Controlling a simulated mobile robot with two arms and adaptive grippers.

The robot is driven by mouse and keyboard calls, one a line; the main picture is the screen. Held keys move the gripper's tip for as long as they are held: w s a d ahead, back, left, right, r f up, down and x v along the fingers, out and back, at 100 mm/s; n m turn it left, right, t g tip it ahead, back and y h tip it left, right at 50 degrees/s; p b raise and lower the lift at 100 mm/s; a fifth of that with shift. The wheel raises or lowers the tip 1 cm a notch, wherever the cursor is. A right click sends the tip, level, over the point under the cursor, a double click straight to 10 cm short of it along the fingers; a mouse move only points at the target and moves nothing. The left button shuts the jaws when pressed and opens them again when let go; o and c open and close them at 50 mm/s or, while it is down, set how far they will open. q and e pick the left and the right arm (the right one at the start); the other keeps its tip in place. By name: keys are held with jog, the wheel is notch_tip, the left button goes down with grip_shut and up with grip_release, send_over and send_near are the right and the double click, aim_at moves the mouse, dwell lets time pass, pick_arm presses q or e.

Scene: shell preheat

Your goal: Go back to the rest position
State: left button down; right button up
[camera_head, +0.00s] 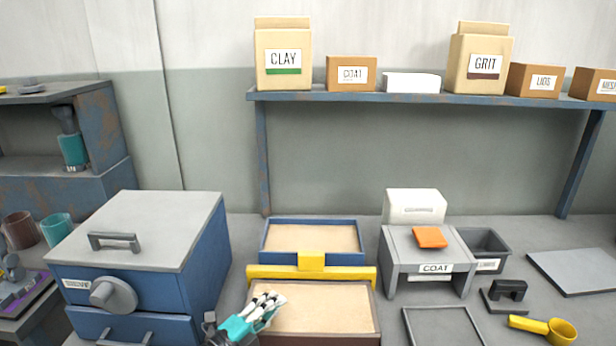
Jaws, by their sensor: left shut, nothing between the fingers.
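My left gripper (268,300), with teal and white-and-black parts, shows at the bottom of the head view. It is shut and empty, over the left side of the near sand-filled tray (330,338). I cannot tell how high above the tray it is. My right gripper is not in view.
A blue box with a grey lid (150,225) stands at the left. A yellow bar (350,275) lies between the near tray and a blue-rimmed tray (312,221). A grey COAT stand (450,240) bears an orange block (430,237). A yellow scoop (562,331) lies front right.

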pick_arm(q)
jog(key=s+a+f+n+y, duration=0.1)
jog(key=s+a+n+y, duration=0.1)
jog(key=n+y, duration=0.1)
jog(key=s+a+f+n+y, duration=0.1)
jog(key=s+a+n+y, duration=0.1)
jog(key=n, duration=0.3)
jog(key=s+a+f+n+t+y, duration=0.1)
jog(key=s+a+n+y, duration=0.1)
jog(key=n+y, duration=0.2)
jog(key=shift+a+f+n, duration=0.2)
jog(key=shift+f+n, duration=0.05)
jog(key=shift+n, duration=0.05)
jog(key=s+a+f+n+g+y, duration=0.1)
jog(key=s+a+f+n+g, duration=0.2)
jog(key=s, duration=0.7)
jog(key=s+f+n+g, duration=0.3)
jog(key=s+g, duration=0.2)
jog(key=s, duration=0.4)
jog(key=s+a+f+n+g+y, duration=0.1)
jog(key=s+a+f+n+g, duration=0.2)
jog(key=s, duration=0.7)
notch_tip(320, 180, down, 25)
jog(key=s+d+g, duration=0.1)
jog(key=g, duration=0.1)
jog(key=s+a+f+g, duration=0.1)
jog(key=s+a+f, duration=0.2)
jog(key=s+f, duration=1.3)
jog(key=shift+s+f, duration=0.15)
jog(key=shift+s, duration=0.3)
